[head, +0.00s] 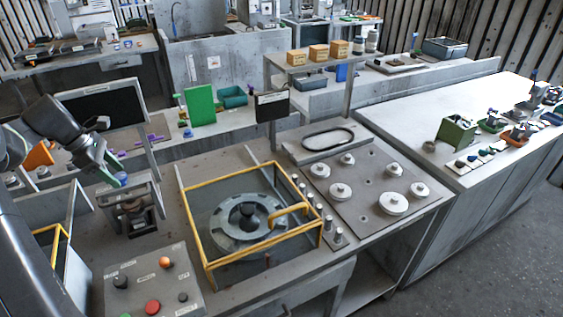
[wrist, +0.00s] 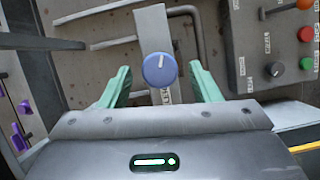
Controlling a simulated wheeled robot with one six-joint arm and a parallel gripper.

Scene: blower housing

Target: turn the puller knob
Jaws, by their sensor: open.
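A round blue knob (wrist: 160,69) with a pale pointer line shows in the wrist view, at the end of a grey bar. The pointer line points nearly straight up in that picture. A label below it is mostly hidden, so I cannot read it in full. My gripper (wrist: 160,75) has its two green fingers open, one on each side of the knob, with gaps on both sides. I cannot tell whether the fingertips are level with the knob. In the head view the blue knob (head: 122,179) shows just below my gripper (head: 113,168).
A control box (head: 150,283) with coloured buttons stands at the front left. A yellow-framed guard (head: 212,267) around a round housing (head: 245,222) stands to the right. A dark panel (head: 104,110) on a frame is close behind my arm. Purple parts (head: 150,139) lie behind the knob.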

